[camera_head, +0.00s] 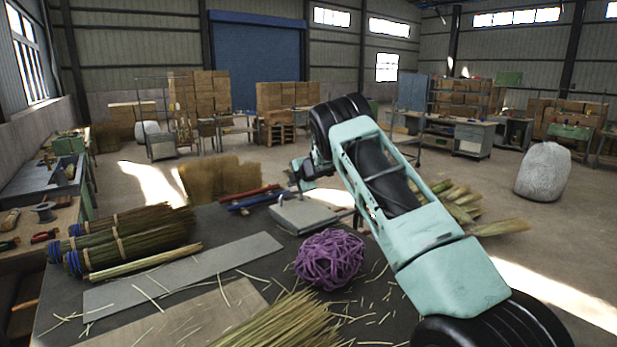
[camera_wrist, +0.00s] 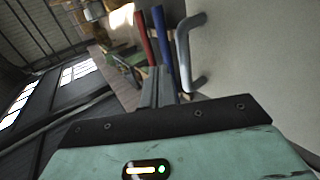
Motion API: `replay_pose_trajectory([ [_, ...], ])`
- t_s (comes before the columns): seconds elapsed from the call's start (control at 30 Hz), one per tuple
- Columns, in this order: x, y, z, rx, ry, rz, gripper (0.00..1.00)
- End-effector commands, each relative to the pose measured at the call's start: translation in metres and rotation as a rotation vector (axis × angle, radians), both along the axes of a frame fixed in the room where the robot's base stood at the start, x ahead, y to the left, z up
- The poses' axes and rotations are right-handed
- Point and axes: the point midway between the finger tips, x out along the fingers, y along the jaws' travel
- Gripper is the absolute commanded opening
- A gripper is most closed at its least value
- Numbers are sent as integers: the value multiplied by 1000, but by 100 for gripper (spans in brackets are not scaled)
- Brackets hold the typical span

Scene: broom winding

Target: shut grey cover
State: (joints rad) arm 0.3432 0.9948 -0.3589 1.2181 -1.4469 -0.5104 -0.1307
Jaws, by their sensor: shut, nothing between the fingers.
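A grey box-like piece with a flat top, which looks like the grey cover (camera_head: 306,214), sits on the dark work table behind a purple ball of twine. In the wrist view a broad pale grey face of the cover (camera_wrist: 255,62) fills the right side, with a curved grey handle (camera_wrist: 183,50) on it. My gripper (camera_wrist: 159,78) is shut and empty, its fingertips just left of the handle; I cannot tell whether they touch it. In the head view my wrist hangs above the cover. I cannot tell how far open the cover is.
The purple twine ball (camera_head: 330,259) lies in front of the cover. Red and blue rods (camera_head: 252,197) lie behind it to the left. Straw bundles (camera_head: 125,238) lie at the left, loose straw (camera_head: 285,325) in front. A flat grey plate (camera_head: 185,272) lies between.

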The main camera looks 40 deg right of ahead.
Motion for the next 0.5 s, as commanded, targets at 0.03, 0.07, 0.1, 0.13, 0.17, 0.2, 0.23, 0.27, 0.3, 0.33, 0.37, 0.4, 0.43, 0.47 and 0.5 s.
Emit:
replay_pose_trajectory([
  [0.03, -7, 1, 2, -1, -2, -1, 0],
  [0.07, -11, 1, 6, -2, -3, -2, 0],
  [0.1, -17, 2, 9, -1, -2, -2, 0],
  [0.13, -22, 3, 12, -1, -2, -2, 0],
  [0.17, -26, 4, 16, 1, -3, -2, 0],
  [0.2, -33, 5, 20, 0, -3, -1, 0],
  [0.23, -37, 5, 24, 0, -3, -1, 0],
  [0.27, -42, 6, 27, 0, -4, -1, 0],
  [0.3, -49, 6, 31, 0, -3, -1, 0],
  [0.33, -54, 7, 35, -1, -3, -2, 0],
  [0.37, -59, 7, 39, -1, -3, -2, 0],
  [0.4, -65, 8, 43, 1, -3, -2, 0],
  [0.43, -70, 9, 47, 0, -4, -1, 0],
  [0.47, -75, 10, 50, 0, -3, -1, 0],
  [0.5, -82, 11, 55, 0, -3, -1, 0],
])
